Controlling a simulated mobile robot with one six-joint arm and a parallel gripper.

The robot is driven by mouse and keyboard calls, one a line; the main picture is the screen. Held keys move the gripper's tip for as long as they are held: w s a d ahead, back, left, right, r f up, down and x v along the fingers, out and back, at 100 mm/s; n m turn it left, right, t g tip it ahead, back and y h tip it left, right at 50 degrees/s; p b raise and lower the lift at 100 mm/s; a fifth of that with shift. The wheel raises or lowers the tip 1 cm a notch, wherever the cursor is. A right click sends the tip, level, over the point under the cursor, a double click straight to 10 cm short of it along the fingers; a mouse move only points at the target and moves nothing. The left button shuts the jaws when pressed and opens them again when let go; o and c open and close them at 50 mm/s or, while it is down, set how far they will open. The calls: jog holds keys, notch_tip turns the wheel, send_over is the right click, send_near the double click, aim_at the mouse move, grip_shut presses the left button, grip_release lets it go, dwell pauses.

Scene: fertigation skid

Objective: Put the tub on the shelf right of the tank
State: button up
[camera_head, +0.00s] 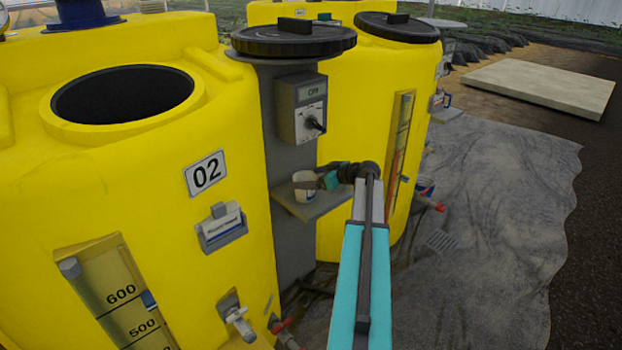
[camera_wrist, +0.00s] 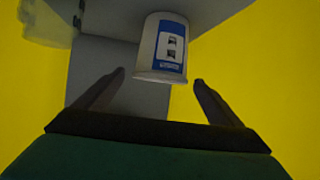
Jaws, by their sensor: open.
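A small white tub (camera_head: 304,193) stands upright on the small grey shelf (camera_head: 322,207) to the right of yellow tank 02 (camera_head: 170,215). In the wrist view the tub (camera_wrist: 161,48) is white with a blue label, and the shelf surface (camera_wrist: 208,8) shows at its far end. My gripper (camera_head: 308,183) is at the tub from the right. In the wrist view my gripper (camera_wrist: 158,82) is open, with one finger on each side of the tub's near end and gaps between. The fingers do not grip it.
A grey column with a control box (camera_head: 302,108) rises behind the shelf. Tank 02 has an open round mouth (camera_head: 122,94). Another yellow tank (camera_head: 375,80) with a black lid stands to the right. Taps stick out low on the tanks. The grey ground sheet (camera_head: 500,200) at right is mostly clear.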

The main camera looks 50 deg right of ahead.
jog(key=b+v, duration=0.1)
jog(key=v, duration=1.1)
dwell(0.7)
